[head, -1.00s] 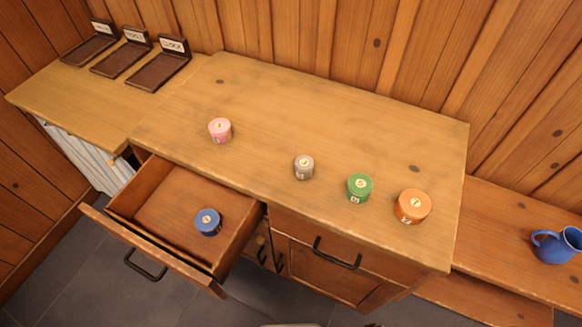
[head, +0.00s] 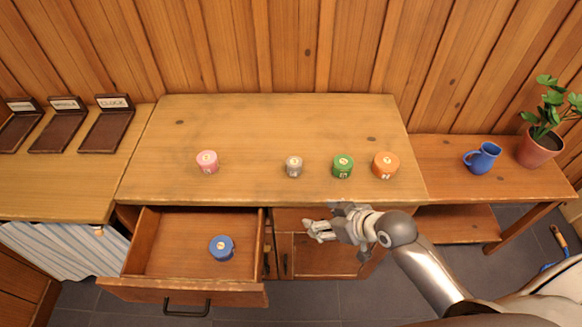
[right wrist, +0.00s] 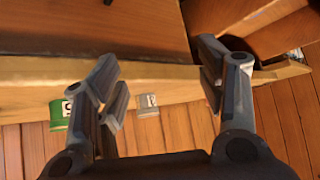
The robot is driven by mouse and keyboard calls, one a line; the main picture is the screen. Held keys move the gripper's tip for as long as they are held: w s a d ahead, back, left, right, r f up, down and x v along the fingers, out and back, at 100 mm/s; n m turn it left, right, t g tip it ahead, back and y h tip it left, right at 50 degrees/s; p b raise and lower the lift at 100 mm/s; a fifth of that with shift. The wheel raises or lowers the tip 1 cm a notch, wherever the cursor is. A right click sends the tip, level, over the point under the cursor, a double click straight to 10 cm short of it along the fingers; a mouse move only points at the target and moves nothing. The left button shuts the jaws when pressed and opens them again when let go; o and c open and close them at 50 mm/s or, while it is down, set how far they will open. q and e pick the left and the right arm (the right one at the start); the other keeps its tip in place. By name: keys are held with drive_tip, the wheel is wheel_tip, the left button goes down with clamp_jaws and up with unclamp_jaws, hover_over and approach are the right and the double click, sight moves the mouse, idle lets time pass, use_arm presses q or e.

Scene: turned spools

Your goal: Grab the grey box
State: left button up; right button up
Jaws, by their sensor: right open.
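The grey box (head: 293,167) is a small round grey tub with a pale label on top. It stands upright on the wooden counter (head: 250,120), between a pink tub and a green tub. It also shows in the right wrist view (right wrist: 148,105), between the fingers in the picture and beyond the counter edge. My right gripper (head: 311,231) is open and empty, in front of the counter's front edge, apart from the grey box. My left gripper is not in view.
The pink tub (head: 207,162), green tub (head: 343,166) and orange tub (head: 385,165) stand on the counter. An open drawer (head: 170,245) holds a blue tub (head: 222,248). A blue mug (head: 482,158) and potted plant (head: 541,146) stand right. The counter's back is clear.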

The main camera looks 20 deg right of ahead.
sight(299, 166)
drive_tip(key=w+r+t, duration=0.1)
drive_tip(key=w+r, duration=0.1)
drive_tip(key=w+d+r+y, duration=0.1)
drive_tip(key=w+r, duration=0.1)
drive_tip(key=w, duration=0.1)
drive_tip(key=w+d+r+t, duration=0.1)
drive_tip(key=w+r, duration=0.1)
drive_tip(key=shift+w+r+n+t+y, duration=0.3)
drive_tip(key=shift+w+d+r, duration=0.1)
drive_tip(key=shift+w, duration=0.25)
drive_tip(key=x, duration=0.4)
drive_tip(key=shift+w+a+p, duration=0.2)
drive_tip(key=shift+w+p, duration=0.05)
drive_tip(key=shift+p, duration=0.1)
drive_tip(key=shift+p+x, duration=0.6)
drive_tip(key=shift+x, duration=2.35)
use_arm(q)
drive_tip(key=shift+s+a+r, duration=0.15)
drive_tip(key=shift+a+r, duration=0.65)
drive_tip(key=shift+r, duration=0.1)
use_arm(e)
drive_tip(key=shift+w+d+r, duration=0.1)
drive_tip(key=shift+r, duration=0.05)
drive_tip(key=c, duration=0.9)
